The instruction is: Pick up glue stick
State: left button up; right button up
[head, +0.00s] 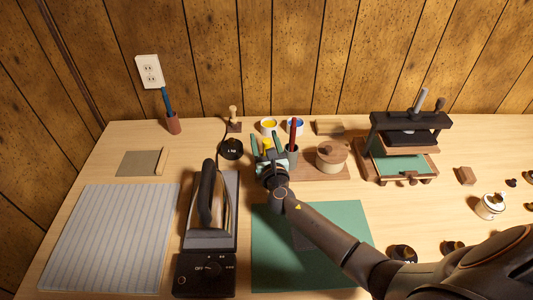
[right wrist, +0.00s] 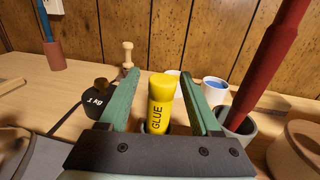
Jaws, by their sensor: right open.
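The yellow glue stick (right wrist: 160,103) stands upright in the right wrist view, with the word GLUE on its side. My right gripper (right wrist: 163,85) is open, with its green fingers on either side of the glue stick. My left gripper is not in view.
A red-handled tool (head: 293,132) stands in a grey cup (head: 292,151) close to the right finger. A dark weight (head: 232,149) sits to the left, paint pots (head: 269,126) behind, a round wooden box (head: 331,155) to the right. An iron (head: 213,195) stands front left.

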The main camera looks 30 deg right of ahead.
grip_shut()
dwell(0.5)
